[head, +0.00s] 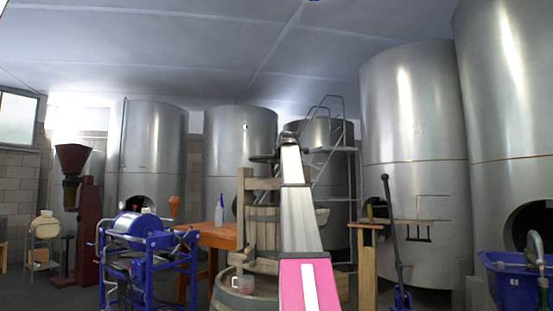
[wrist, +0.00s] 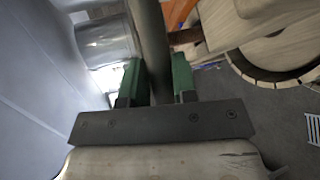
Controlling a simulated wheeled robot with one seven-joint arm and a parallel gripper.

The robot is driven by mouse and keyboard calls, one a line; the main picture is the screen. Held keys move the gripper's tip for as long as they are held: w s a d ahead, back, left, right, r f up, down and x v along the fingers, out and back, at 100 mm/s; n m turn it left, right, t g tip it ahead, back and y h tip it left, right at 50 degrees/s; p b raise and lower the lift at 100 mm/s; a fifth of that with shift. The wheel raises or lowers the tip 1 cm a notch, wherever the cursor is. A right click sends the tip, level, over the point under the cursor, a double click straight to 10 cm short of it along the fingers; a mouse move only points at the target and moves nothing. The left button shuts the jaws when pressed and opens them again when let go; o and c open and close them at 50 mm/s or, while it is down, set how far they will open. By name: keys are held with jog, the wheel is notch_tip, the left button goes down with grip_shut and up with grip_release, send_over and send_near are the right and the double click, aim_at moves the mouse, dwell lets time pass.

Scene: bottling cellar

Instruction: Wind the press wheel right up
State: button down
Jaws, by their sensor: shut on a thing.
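The wooden basket press (head: 262,228) stands in the middle of the head view, with slatted sides and a timber frame. The dark press wheel (head: 262,158) lies flat at its top, seen nearly edge-on. My arm crosses in front of the press and hides part of the wheel. My gripper (head: 289,138) is at the wheel's height, small and hard to make out there. In the wrist view, the green-padded fingers of my gripper (wrist: 156,80) are shut on a dark bar of the press wheel (wrist: 149,40), which runs between them.
A blue machine on a frame (head: 148,245) stands left of the press, before an orange table (head: 222,236) with a spray bottle (head: 219,211). A wooden stand (head: 367,262) and blue tub (head: 512,283) are to the right. Steel tanks (head: 415,150) line the back.

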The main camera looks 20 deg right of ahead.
jog(key=shift+d+f+n+y, duration=0.15)
jog(key=shift+d+n+y, duration=0.4)
jog(key=shift+n+y, duration=0.1)
jog(key=shift+d+f+n+y, duration=0.15)
jog(key=shift+d+n+y, duration=0.4)
jog(key=shift+y, duration=0.1)
jog(key=c, duration=0.9)
grip_release()
jog(key=shift+w+d, duration=0.1)
jog(key=shift+c, duration=0.2)
jog(key=shift+r, duration=0.1)
jog(key=shift+t, duration=0.3)
jog(key=v, duration=1)
jog(key=shift+s+r, duration=0.15)
jog(key=shift+s, duration=0.25)
